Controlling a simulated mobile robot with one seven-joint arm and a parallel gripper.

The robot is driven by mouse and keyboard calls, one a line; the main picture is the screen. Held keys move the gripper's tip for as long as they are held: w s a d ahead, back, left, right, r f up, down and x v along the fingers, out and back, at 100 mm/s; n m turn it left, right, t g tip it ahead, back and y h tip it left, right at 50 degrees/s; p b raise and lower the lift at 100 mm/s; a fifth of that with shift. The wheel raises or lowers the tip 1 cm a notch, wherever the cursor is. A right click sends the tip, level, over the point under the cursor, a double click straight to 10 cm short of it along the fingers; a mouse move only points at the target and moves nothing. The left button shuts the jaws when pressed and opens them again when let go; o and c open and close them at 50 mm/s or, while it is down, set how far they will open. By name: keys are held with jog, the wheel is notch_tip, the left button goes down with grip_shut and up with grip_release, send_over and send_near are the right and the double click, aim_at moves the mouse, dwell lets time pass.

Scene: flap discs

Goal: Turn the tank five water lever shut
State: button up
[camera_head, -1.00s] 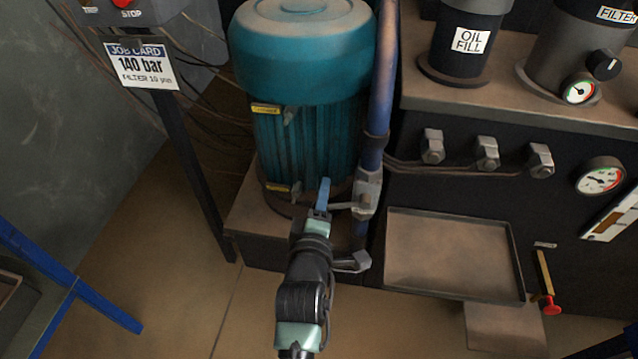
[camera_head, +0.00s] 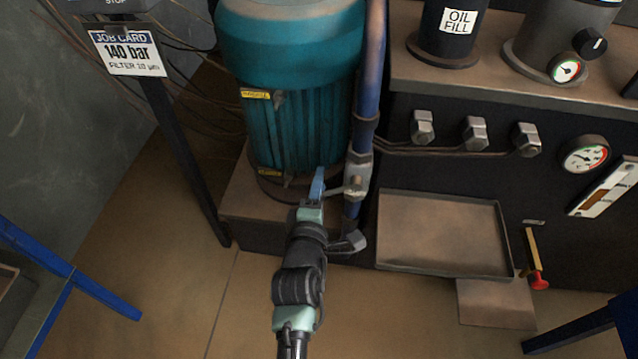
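A blue upright pipe (camera_head: 371,70) runs beside the teal motor and carries a grey valve body (camera_head: 358,178). A thin grey lever (camera_head: 336,191) reaches left from this valve. My gripper (camera_head: 316,190) is at the left end of this lever, seen from above and behind. A narrow blue piece stands up at its tip; I cannot tell whether it is a finger or a lever sleeve. The fingertips are too small and hidden to show whether they grip. A second grey handle (camera_head: 346,243) sits lower, just right of my wrist. No tank five label is readable.
The teal motor (camera_head: 290,50) stands behind my gripper. A shallow tray (camera_head: 440,232) lies to the right, with a yellow handle with a red knob (camera_head: 537,270) beyond it. A job card (camera_head: 127,50) hangs on a post at left. Floor is bare in front.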

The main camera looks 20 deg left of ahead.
jog(key=shift+o, duration=1)
jog(key=shift+d+f, duration=0.1)
jog(key=shift+f, duration=0.1)
jog(key=shift+r, duration=0.1)
jog(key=p+v, duration=0.5)
jog(key=v, duration=0.8)
jog(key=shift+w, duration=0.1)
